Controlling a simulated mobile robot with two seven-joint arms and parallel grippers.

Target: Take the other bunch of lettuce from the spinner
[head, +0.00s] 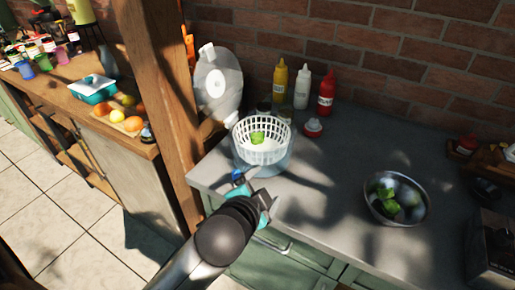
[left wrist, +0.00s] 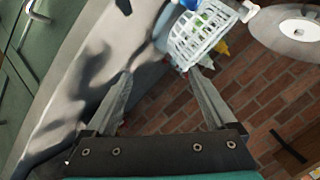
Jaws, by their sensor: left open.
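The spinner is a white slotted basket (head: 262,152) in a clear bowl, standing near the counter's left end; the basket also shows at the top of the left wrist view (left wrist: 203,36). A green bunch of lettuce (head: 257,137) lies inside the basket. More green lettuce (head: 388,197) lies in a metal bowl (head: 419,214) on the right. My left gripper (head: 256,189) is open and empty, in front of the spinner and apart from the lettuce. Its spread fingers show in the left wrist view (left wrist: 162,78). My right gripper is not in view.
A round white lid (head: 217,84) stands behind the spinner by a wooden post (head: 162,90). Yellow (head: 281,80), white (head: 302,88) and red (head: 326,92) bottles stand by the brick wall. The counter between spinner and metal bowl is clear.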

